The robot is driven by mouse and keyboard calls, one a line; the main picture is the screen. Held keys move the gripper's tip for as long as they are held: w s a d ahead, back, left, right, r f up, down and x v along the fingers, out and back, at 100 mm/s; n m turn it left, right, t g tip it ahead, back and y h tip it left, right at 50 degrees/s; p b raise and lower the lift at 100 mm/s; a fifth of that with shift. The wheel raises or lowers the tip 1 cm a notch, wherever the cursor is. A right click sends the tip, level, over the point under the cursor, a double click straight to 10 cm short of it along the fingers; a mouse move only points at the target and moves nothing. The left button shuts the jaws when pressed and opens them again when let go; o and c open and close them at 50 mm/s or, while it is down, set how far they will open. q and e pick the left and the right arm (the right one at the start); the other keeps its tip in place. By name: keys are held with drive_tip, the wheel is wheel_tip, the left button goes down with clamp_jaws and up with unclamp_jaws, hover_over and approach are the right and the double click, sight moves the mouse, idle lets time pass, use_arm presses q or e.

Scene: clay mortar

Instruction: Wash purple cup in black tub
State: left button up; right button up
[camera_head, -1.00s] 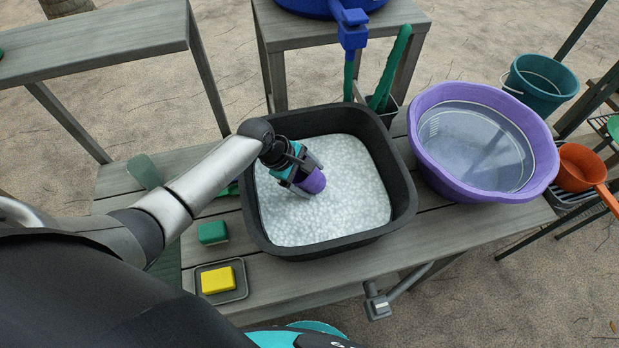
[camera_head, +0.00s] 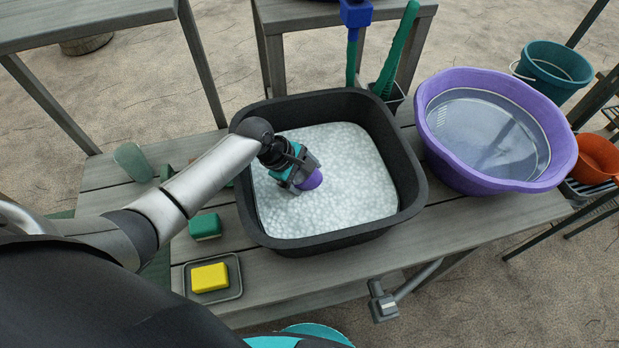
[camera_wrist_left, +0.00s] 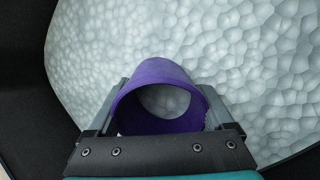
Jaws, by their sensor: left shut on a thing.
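The black tub (camera_head: 404,178) stands on the grey slatted bench and is filled with white foam suds (camera_head: 352,180). My left gripper (camera_head: 303,177) reaches over the tub's left wall and is shut on the purple cup (camera_head: 311,181), down at the foam. In the left wrist view the purple cup (camera_wrist_left: 165,72) sits between the two fingers with foam beyond it and foam seen through its opening. How deep the cup sits in the foam is hidden. My right gripper is not in view.
A purple basin (camera_head: 552,165) of water stands right of the tub. A green sponge (camera_head: 205,226) and a yellow sponge (camera_head: 210,277) on a small tray (camera_head: 237,290) lie in front left. A green brush (camera_head: 398,50) stands behind the tub. A teal bucket (camera_head: 540,75) and an orange pot (camera_head: 598,158) are at the right.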

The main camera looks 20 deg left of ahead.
use_arm(q)
drive_tip(key=shift+f, duration=0.2)
drive_tip(key=shift+f, duration=0.35)
drive_tip(key=shift+f, duration=0.1)
idle(0.4)
drive_tip(key=shift+r+p, duration=0.2)
drive_tip(key=shift+p, duration=0.3)
